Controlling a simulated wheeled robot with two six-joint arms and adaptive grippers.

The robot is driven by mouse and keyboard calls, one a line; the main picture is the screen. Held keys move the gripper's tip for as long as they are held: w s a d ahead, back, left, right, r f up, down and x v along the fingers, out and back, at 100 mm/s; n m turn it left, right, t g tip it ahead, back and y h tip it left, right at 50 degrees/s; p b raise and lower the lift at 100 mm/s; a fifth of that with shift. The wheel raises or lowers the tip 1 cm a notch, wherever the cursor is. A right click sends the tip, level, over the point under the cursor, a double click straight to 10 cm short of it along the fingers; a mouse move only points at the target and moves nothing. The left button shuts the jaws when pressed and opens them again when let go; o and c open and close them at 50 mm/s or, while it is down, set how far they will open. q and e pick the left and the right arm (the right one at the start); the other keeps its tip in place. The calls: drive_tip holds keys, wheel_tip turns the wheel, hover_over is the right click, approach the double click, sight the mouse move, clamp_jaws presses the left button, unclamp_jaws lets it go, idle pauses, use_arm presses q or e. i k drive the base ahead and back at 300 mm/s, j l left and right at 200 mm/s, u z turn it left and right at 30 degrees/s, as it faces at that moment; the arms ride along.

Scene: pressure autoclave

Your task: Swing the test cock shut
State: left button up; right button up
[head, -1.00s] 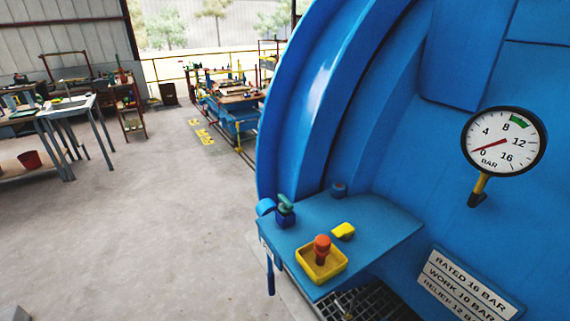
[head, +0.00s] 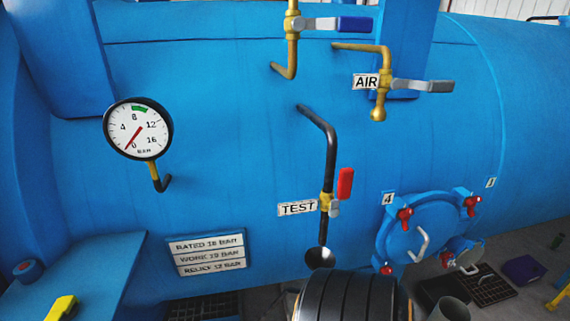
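The test cock (head: 327,203) is a brass valve low on a black pipe (head: 331,150) that comes out of the blue vessel wall. Its red lever (head: 345,184) stands upright, roughly in line with the vertical pipe. A white TEST label (head: 297,208) is to its left. Below the valve the pipe ends in a dark flared mouth (head: 320,257); no flow can be made out. Neither of my grippers is in view, and nothing touches the lever.
A pressure gauge (head: 138,129) on the left reads near 0. Above are a blue-handled valve (head: 340,24) and the AIR valve (head: 380,87) with a grey lever. A round hatch (head: 425,235) with red knobs is at right. A dark ribbed cylinder (head: 345,297) stands below the cock.

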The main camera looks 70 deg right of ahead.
sight(346, 177)
drive_tip(key=z, duration=0.45)
drive_tip(key=i+z, duration=0.1)
drive_tip(key=z, duration=0.85)
drive_tip(key=i+z, duration=0.1)
drive_tip(key=z, duration=0.35)
drive_tip(key=j+z, duration=0.1)
drive_tip(key=z, duration=0.8)
drive_tip(key=i+j, duration=0.05)
drive_tip(key=j, duration=0.05)
